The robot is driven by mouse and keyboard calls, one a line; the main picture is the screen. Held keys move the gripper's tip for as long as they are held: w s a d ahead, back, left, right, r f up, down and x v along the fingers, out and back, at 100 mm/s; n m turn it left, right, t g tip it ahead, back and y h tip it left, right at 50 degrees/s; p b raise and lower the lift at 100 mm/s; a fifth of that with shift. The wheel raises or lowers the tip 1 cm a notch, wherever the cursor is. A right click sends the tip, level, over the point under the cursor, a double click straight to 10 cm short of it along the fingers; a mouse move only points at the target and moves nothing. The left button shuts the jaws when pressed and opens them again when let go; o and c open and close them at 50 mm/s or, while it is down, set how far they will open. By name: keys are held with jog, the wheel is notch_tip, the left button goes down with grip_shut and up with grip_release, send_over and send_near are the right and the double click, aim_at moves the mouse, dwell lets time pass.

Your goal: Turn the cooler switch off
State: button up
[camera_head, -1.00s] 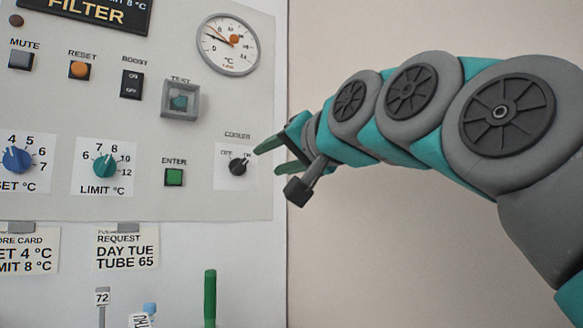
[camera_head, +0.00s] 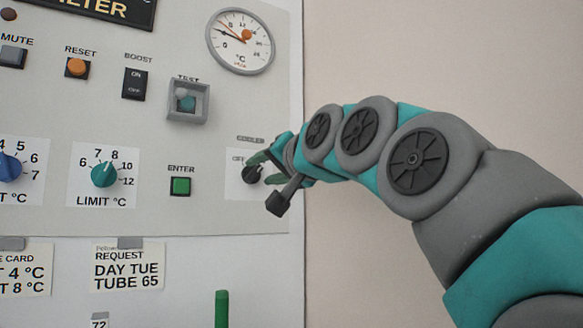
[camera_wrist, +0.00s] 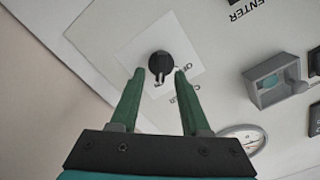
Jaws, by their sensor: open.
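The cooler switch (camera_head: 252,175) is a small dark round knob on a white plate at the panel's lower right. An OFF label shows at its upper left, and my gripper covers the ON side in the head view. In the wrist view the knob (camera_wrist: 162,63) sits between and slightly beyond the two green fingertips. My gripper (camera_head: 263,169) is open at the knob, one finger on each side, as the wrist view (camera_wrist: 159,72) shows. It holds nothing. I cannot tell whether the fingers touch the knob. A pale mark lies on the knob's ON side; its exact pointing is unclear.
The green ENTER button (camera_head: 180,186) is left of the switch. The guarded TEST switch (camera_head: 187,102) is up and left, with the dial gauge (camera_head: 240,41) above. The teal limit knob (camera_head: 104,174) is farther left. Bare wall lies right of the panel edge.

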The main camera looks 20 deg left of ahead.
jog(key=shift+x, duration=0.8)
jog(key=shift+r, duration=0.1)
grip_shut()
